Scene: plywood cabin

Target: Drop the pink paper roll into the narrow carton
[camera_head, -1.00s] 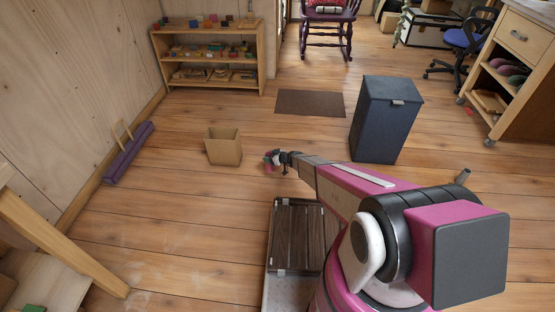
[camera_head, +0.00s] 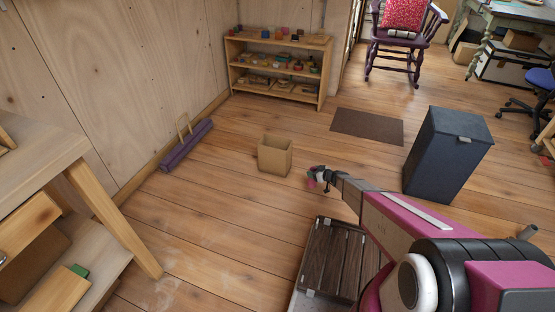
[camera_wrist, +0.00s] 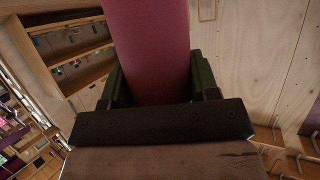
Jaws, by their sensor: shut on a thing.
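The narrow carton (camera_head: 275,158) is an open-topped tan box standing upright on the wooden floor, near the middle of the head view. My gripper (camera_head: 318,177) is a little to the right of the carton, apart from it. It is shut on the pink paper roll (camera_head: 311,182), which shows only as a small pink patch there. In the wrist view the roll (camera_wrist: 152,50) is a large dark pink shape between the two fingers (camera_wrist: 152,85). The carton cannot be made out in the wrist view.
A dark blue bin (camera_head: 446,155) stands to the right, and a brown mat (camera_head: 367,126) lies behind. A low shelf (camera_head: 278,69) with small items is at the back wall. A wooden bench (camera_head: 40,150) is at left.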

